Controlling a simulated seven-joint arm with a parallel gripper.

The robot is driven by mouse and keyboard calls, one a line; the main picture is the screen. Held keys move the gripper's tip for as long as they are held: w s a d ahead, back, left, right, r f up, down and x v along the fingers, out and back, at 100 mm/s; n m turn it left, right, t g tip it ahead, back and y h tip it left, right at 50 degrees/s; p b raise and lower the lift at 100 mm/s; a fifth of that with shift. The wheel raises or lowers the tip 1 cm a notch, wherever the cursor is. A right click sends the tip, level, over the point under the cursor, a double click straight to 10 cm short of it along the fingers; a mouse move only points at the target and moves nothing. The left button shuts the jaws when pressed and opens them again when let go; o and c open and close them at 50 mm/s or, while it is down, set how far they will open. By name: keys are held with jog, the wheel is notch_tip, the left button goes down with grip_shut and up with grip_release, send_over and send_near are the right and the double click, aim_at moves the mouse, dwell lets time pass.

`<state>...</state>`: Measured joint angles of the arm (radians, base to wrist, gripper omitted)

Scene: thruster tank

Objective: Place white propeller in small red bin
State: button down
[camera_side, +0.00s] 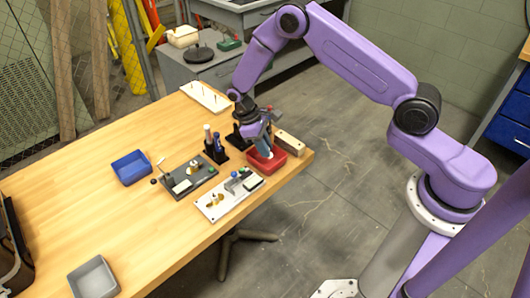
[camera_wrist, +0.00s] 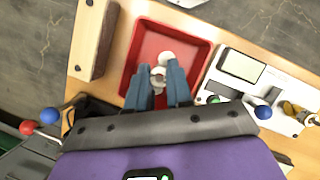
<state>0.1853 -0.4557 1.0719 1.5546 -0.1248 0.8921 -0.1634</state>
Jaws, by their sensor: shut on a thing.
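The small red bin (camera_side: 268,160) sits near the right corner of the wooden table, and fills the middle of the wrist view (camera_wrist: 146,48). My gripper (camera_side: 267,148) is over the bin, pointing down. In the wrist view its blue-grey fingers (camera_wrist: 159,85) are close together around a white propeller (camera_wrist: 164,58), whose white parts show between and just beyond the fingertips. The propeller appears over the bin's floor; I cannot tell whether it touches it. The rest of the propeller is hidden by the fingers.
A wooden block (camera_side: 289,143) stands beside the bin. A white panel (camera_side: 229,194) with a screen lies on the bin's other side, and a dark panel (camera_side: 187,178) lies further left. A blue bin (camera_side: 131,167) and grey bin (camera_side: 94,279) stand on the left, with clear tabletop between.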

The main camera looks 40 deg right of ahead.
aim_at(265, 161)
jog(key=shift+f, duration=1.4)
jog(key=shift+f, duration=0.1)
jog(key=c, duration=1)
grip_release()
